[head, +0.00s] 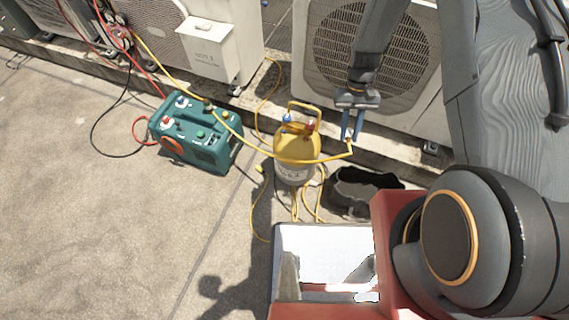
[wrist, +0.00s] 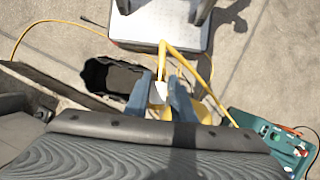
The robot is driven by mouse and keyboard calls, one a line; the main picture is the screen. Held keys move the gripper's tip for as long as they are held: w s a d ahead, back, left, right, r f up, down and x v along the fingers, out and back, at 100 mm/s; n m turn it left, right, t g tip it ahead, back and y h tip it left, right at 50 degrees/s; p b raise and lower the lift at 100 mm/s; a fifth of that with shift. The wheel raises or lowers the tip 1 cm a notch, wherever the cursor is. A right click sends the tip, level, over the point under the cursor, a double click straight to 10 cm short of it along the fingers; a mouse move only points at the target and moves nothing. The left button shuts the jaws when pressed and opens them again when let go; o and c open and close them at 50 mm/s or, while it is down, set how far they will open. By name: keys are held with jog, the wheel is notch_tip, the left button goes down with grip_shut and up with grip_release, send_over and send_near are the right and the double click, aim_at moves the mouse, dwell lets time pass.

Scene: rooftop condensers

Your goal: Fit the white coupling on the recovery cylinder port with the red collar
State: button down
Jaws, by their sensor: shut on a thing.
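The yellow recovery cylinder (head: 296,160) stands upright on the roof, with a blue-marked port (head: 287,118) on its left and a port with a red collar (head: 310,126) on its right. My gripper (head: 351,138) is to the right of the cylinder's top, apart from it, its blue fingers pointing down. It is shut on the white coupling (wrist: 158,92), at the end of a yellow hose (wrist: 178,58). In the wrist view, the fingers and wrist hide most of the cylinder, and its ports do not show.
A teal recovery machine (head: 195,135) sits left of the cylinder. A black open bag (head: 362,190) lies to its right. Condenser units (head: 330,50) line the back. The yellow hose (head: 255,147) passes in front of the cylinder. Open floor (head: 80,230) lies at left.

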jog(key=a+f+m+y+b, duration=0.1)
jog(key=a+f+m+b, duration=0.3)
jog(key=a+f+b, duration=1.85)
jog(key=w+d+r+b, duration=0.3)
jog(key=w+d+b, duration=0.1)
jog(key=d+b, duration=0.2)
jog(key=shift+w+d+b, duration=0.35)
jog(key=shift+d, duration=0.5)
jog(key=shift+w+d, duration=0.2)
jog(key=shift+w, duration=0.45)
jog(key=shift+w+d, duration=0.2)
jog(key=shift+w, duration=0.45)
dwell(0.7)
jog(key=c, duration=1.4)
grip_release()
jog(key=shift+c, duration=0.2)
jog(key=s+a+p, duration=0.2)
jog(key=s+p, duration=0.2)
jog(key=s, duration=0.3)
jog(key=shift+a, duration=0.2)
